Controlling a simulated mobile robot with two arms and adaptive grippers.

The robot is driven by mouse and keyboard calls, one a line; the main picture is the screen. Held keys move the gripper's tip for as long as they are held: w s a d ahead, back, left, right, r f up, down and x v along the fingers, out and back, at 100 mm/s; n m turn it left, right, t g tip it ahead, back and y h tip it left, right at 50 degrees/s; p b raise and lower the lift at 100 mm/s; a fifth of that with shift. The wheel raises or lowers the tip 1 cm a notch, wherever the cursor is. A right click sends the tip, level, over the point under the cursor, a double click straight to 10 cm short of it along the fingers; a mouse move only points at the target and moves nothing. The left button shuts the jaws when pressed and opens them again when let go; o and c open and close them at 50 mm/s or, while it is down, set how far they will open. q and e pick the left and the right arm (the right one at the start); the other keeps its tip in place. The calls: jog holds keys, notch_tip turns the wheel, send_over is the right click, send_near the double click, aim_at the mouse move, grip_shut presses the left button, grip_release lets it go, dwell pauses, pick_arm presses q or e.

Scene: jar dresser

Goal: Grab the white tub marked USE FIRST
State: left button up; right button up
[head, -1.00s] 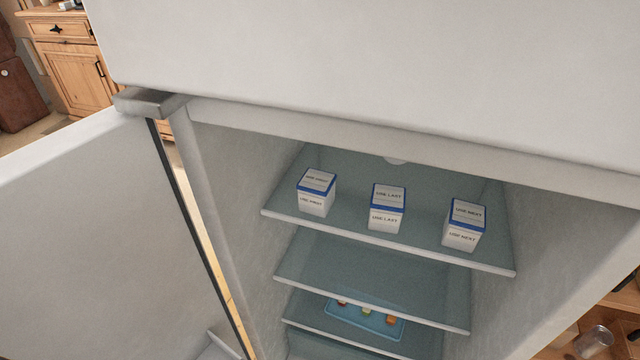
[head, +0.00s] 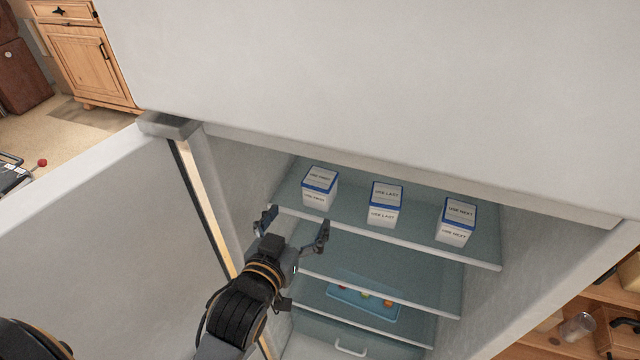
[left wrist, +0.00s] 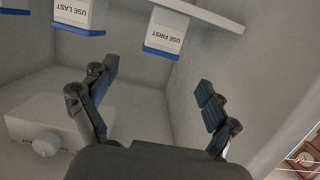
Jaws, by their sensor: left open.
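The white tub marked USE FIRST (head: 315,198), with a blue-rimmed lid, stands upright at the left end of the fridge's top shelf (head: 349,208). In the left wrist view it shows upside down (left wrist: 168,30), beyond and between my left fingers. My left gripper (head: 294,229) is open and empty in front of the shelf, a little below the USE FIRST tub and apart from it. The tub marked USE LAST (head: 385,216) stands in the middle and the tub marked USE NEXT (head: 453,235) on the right. My right gripper is not in view.
The fridge door (head: 110,240) stands open at the left. The fridge's left inner wall (head: 245,180) is close to my left gripper. A lower shelf holds a blue tray (head: 340,294) with small colored items. The shelf between is empty where visible.

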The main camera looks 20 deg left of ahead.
aim_at(320, 183)
pick_arm(q)
jog(key=p+x, duration=0.1)
jog(key=x, duration=0.7)
jog(key=shift+w+r, duration=0.15)
jog(key=shift+p+x, duration=1)
jog(key=shift+x, duration=1.8)
jog(key=shift+a, duration=0.15)
jog(key=shift+c, duration=0.2)
jog(key=c, duration=1.4)
